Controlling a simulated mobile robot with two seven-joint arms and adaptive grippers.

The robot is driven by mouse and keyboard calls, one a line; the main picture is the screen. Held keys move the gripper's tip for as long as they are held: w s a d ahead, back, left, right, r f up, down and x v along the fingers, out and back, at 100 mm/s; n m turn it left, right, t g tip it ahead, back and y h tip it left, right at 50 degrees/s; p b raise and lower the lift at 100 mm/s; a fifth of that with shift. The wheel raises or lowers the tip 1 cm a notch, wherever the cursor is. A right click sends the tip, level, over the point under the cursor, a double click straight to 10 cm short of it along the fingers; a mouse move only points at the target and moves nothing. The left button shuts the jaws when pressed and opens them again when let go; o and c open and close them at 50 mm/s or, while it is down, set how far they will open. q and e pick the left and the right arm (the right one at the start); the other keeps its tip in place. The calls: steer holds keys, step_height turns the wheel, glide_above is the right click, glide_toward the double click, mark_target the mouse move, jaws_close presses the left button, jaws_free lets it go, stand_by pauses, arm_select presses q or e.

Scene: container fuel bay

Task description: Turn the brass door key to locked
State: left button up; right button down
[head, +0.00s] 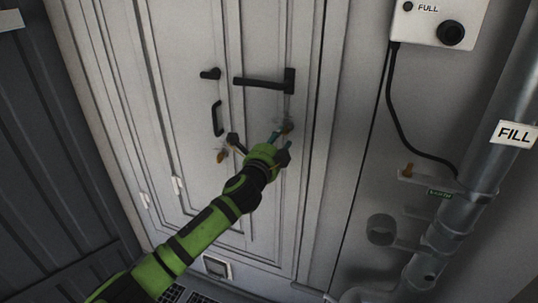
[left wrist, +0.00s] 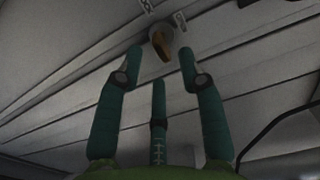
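The brass door key (head: 287,126) sits on the right part of the pale door (head: 190,110), below the long black lever handle (head: 265,82). My left gripper (head: 262,145) is close to it and hides part of that area. In the left wrist view the key (left wrist: 162,46) hangs from a round grey lock, tilted a little. My left gripper's teal fingers (left wrist: 161,62) are spread wide on both sides of it, with a gap at each side. A third finger lies below. My right gripper is in neither view.
A second brass piece (head: 221,156) is on the door to the left, below a black pull handle (head: 217,118). A control box (head: 438,22) with a black knob and a pipe with a FILL sign (head: 514,133) stand at right. A dark ribbed wall is at left.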

arm_select(q)
steer(key=v, duration=0.7)
steer(key=shift+s, duration=0.15)
steer(key=s+a+f+n+g+y, duration=0.1)
steer(key=a+f+n+g+y, duration=0.2)
steer(key=f, duration=0.9)
steer(key=s+a+f+n+g, duration=0.1)
steer(key=a+f+n, duration=0.25)
steer(key=f, duration=0.95)
steer(key=s+a+f+n+g+y+b, duration=0.1)
steer(key=s+a+f+n+g, duration=0.15)
steer(key=s+f, duration=0.55)
steer(key=s+a+f+n+g+y, duration=0.15)
steer(key=s+a+f, duration=0.25)
steer(key=f, duration=0.9)
steer(key=s+a+f+n+g, duration=0.1)
steer(key=s+f, duration=0.5)
steer(key=s, duration=0.8)
steer(key=s+a+f+n+g, duration=0.2)
steer(key=s+f+n+g, duration=0.2)
steer(key=s, duration=1)
steer(key=s+a+f+n+g, duration=0.2)
steer(key=s+f, duration=0.8)
steer(key=s, duration=0.5)
steer(key=shift+a+f+n+g+b, duration=0.2)
steer(key=shift+n+g+b, duration=0.35)
steer(key=shift+n, duration=0.4)
